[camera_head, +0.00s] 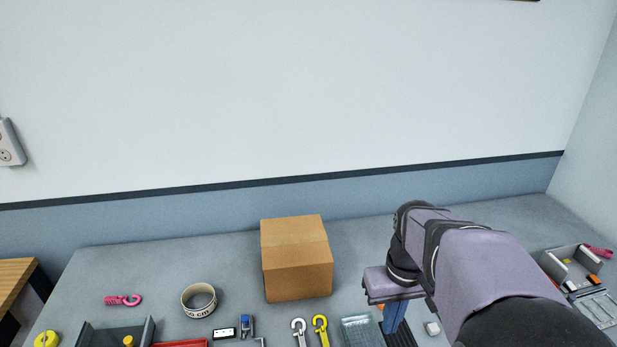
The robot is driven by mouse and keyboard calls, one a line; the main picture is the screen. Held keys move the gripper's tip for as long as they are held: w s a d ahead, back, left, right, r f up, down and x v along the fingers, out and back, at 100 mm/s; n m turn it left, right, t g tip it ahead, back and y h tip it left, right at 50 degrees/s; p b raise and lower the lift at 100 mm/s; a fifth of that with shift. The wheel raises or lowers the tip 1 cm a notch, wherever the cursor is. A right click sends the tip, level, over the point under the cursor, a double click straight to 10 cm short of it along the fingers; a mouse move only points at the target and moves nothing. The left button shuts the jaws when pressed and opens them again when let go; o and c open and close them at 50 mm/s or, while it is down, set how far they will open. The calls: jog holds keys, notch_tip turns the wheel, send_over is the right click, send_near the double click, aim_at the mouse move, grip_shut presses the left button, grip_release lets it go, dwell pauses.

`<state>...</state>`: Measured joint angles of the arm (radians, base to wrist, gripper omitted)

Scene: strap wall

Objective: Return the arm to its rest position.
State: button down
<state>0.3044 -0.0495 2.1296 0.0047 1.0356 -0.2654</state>
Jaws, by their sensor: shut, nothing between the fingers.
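My arm (480,265) reaches in from the lower right over the grey table. My gripper (396,322) hangs at its end, pointing down, right of the cardboard box. Its fingers are shut and hold nothing. The surface right under the fingertips is partly hidden by the gripper.
A closed cardboard box (297,262) stands mid-table, left of my gripper. A clear tray (361,331) is beside the gripper; a grey bin (566,265) stands right.

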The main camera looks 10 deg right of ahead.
jog(key=s+a+f, duration=0.7)
jog(key=a+f, duration=0.1)
jog(key=a, duration=0.1)
jog(key=shift+s+f, duration=0.25)
jog(key=shift+f, duration=0.1)
jog(key=shift+a+f, duration=0.1)
dwell(2.4)
